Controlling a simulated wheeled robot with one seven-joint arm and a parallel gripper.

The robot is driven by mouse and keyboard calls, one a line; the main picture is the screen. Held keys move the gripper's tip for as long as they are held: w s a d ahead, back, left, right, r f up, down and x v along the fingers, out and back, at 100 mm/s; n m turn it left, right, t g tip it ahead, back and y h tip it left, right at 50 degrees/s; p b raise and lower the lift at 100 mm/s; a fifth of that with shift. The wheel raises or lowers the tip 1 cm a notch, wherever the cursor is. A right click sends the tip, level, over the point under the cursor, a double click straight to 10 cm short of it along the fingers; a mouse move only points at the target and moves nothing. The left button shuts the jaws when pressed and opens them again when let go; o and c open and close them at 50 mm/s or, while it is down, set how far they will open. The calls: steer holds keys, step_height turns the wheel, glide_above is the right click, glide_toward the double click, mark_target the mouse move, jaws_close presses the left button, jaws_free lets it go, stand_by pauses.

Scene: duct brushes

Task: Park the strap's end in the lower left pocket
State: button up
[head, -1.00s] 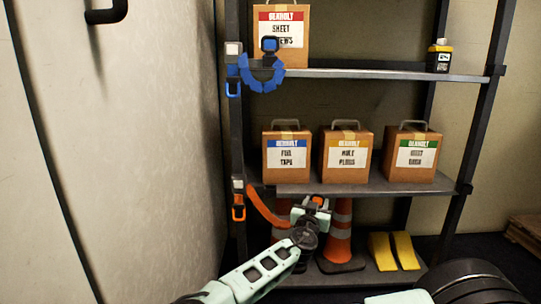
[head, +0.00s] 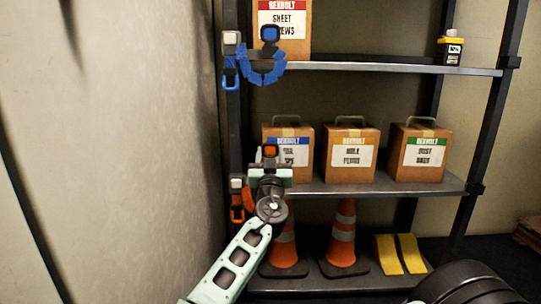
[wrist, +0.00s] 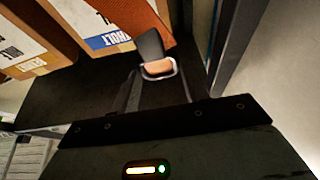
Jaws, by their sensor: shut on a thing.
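The orange strap (head: 249,201) hangs from a grey fitting (head: 237,183) on the left shelf post, with an orange loop (head: 237,214) below it. My gripper (head: 270,166) is shut on the strap's end (head: 270,151), a dark piece with an orange block, in front of the middle shelf's left end. The wrist view shows the strap's end (wrist: 158,68) between the jaws and the orange strap (wrist: 142,17) beyond it. I cannot make out the lower left pocket; my gripper and wrist cover that part of the shelf.
Three labelled boxes stand on the middle shelf; the blue-labelled box (head: 300,135) is just behind my gripper. A blue strap (head: 262,75) hangs at the upper shelf's left. Orange cones (head: 343,228) and yellow wedges (head: 400,254) stand below. A pale wall (head: 140,150) is close on the left.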

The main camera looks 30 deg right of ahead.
steer(key=shift+f+b, duration=2.25)
steer(key=shift+f, duration=0.6)
steer(key=shift+s+a, duration=0.1)
steer(key=shift+f+b, duration=1.35)
steer(key=o, duration=1.1)
steer(key=shift+o, duration=0.2)
steer(key=v, duration=1.7)
steer(key=shift+s+p, duration=0.15)
steer(key=shift+p, duration=0.2)
steer(key=shift+a, duration=0.15)
